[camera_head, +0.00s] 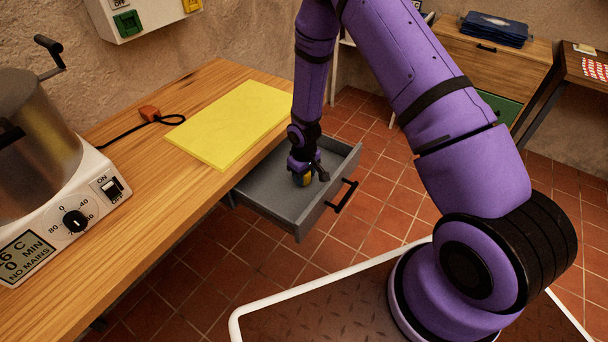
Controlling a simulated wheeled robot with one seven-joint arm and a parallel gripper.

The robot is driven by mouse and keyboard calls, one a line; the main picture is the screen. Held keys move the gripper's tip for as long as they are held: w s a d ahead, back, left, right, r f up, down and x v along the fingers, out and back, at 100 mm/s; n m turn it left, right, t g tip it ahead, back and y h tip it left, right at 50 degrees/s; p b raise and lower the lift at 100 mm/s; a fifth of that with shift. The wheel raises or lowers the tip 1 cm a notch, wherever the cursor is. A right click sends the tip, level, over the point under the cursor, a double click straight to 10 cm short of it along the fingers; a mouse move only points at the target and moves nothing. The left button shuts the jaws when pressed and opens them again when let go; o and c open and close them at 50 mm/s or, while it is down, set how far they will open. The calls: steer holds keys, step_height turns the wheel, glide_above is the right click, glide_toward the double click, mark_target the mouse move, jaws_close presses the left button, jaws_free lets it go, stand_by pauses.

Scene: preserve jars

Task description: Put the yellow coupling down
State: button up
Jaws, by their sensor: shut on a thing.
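The yellow coupling (301,179) shows only as a small yellow patch at the end of my gripper (306,175). My gripper is shut on it and points down inside an open grey drawer (262,201). The fingers hide much of the coupling. I cannot tell whether the coupling touches the drawer floor. The rest of the drawer floor that shows looks empty.
The drawer sticks out from under a wooden bench, with its black handle (342,196) facing right. A yellow board (230,122) lies on the bench above it. A white heating device with a metal pot (35,150) and an orange plug (149,113) stand left.

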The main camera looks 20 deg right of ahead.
steer(key=shift+f, duration=0.1)
steer(key=o, duration=1)
